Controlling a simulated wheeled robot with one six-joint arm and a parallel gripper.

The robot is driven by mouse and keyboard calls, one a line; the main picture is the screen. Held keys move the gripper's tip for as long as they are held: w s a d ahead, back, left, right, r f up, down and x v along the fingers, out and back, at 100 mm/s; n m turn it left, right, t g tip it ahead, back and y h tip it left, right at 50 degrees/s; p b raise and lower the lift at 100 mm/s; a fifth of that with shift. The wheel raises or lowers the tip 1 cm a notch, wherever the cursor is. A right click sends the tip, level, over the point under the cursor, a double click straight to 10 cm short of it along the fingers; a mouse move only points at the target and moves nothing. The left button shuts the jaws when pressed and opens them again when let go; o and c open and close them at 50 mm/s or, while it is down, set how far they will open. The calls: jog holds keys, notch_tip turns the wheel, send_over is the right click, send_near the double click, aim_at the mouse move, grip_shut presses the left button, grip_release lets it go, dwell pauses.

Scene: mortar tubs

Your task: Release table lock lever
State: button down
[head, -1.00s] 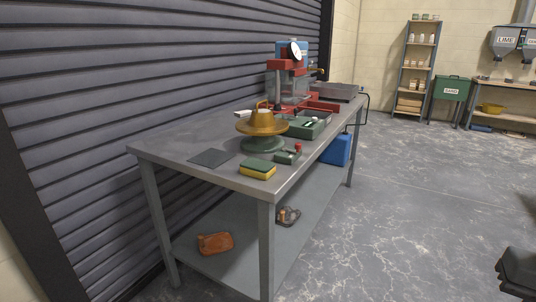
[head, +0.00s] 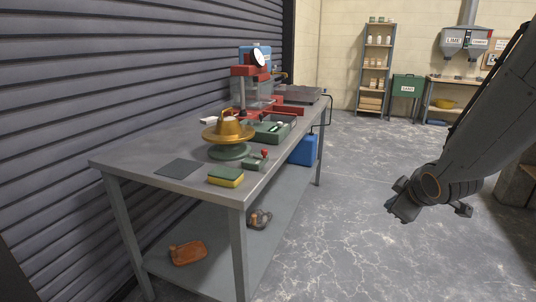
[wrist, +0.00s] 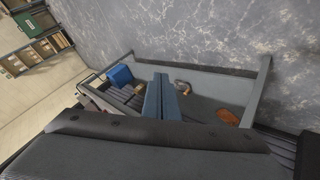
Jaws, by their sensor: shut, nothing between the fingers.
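A brass flow table disc (head: 228,132) with a cone-shaped piece on top sits on a green round base (head: 229,152) on the bench. Beside it, at the bench's front edge, is a small green block (head: 254,163) with a red-knobbed lever (head: 264,154). My gripper (head: 402,207) hangs in the air right of the bench, well apart from the lever. In the wrist view its two blue-grey fingers (wrist: 163,78) lie together, with nothing between them. The lever cannot be made out in the wrist view.
The steel bench (head: 125,158) also carries a sponge (head: 226,176), a dark mat (head: 180,168), a green tray (head: 270,135) and a red press (head: 250,72). The floor right of the bench is clear.

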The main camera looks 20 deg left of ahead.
jog(key=w+a+r+n+y, duration=0.1)
jog(key=w+a+n+y, duration=0.15)
jog(key=a, duration=0.35)
jog(key=w+a+r+n+t+y+p, duration=0.1)
jog(key=a+n+y, duration=0.1)
jog(key=a+n, duration=0.25)
jog(key=w+a+r+n+y, duration=0.1)
jog(key=w+a+n+y, duration=0.15)
jog(key=a, duration=0.35)
jog(key=s+a+r+n+g+y, duration=0.1)
jog(key=s+a+n+y, duration=0.2)
jog(key=a, duration=0.3)
jog(key=s+a+r+n+g+y+p, duration=0.1)
jog(key=s+a+n+g+y, duration=0.1)
jog(key=s+a+n+y, duration=0.1)
jog(key=a+n+y, duration=0.1)
jog(key=a+n, duration=0.1)
jog(key=a, duration=0.1)
jog(key=shift+s+r+n+y, duration=0.3)
jog(key=shift+r+n+y, duration=0.05)
jog(key=shift+r+y, duration=0.05)
jog(key=shift+a, duration=0.1)
jog(key=p+x, duration=0.1)
jog(key=x, duration=0.8)
jog(key=shift+w+a+p, duration=0.15)
jog(key=shift+a+p, duration=0.2)
jog(key=w, duration=0.4)
jog(key=shift+d+f+p, duration=0.2)
jog(key=shift+d+p, duration=0.1)
